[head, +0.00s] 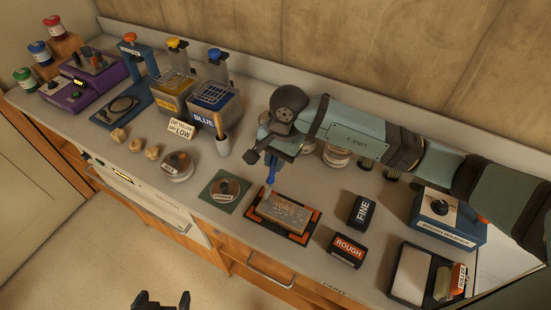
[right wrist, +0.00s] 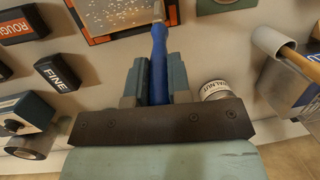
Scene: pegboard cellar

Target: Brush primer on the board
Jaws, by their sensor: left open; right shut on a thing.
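The board (head: 284,214) is brown with pale speckles and lies in a black tray with orange corners (head: 262,222) near the front of the bench. It also shows at the top of the right wrist view (right wrist: 115,12). My right gripper (head: 272,157) is shut on a blue-handled brush (head: 271,173), whose handle also shows between the fingers (right wrist: 157,90) in the right wrist view. The brush points down at the board's left end; I cannot tell whether its tip touches. My left gripper (head: 161,301) is open and empty at the bottom edge, away from the bench.
FINE (head: 361,211) and ROUGH (head: 347,250) blocks sit right of the board. A white cup (head: 223,145), blue tank (head: 214,108) and yellow tank (head: 175,95) stand behind. A brush washer (head: 450,231) is at right.

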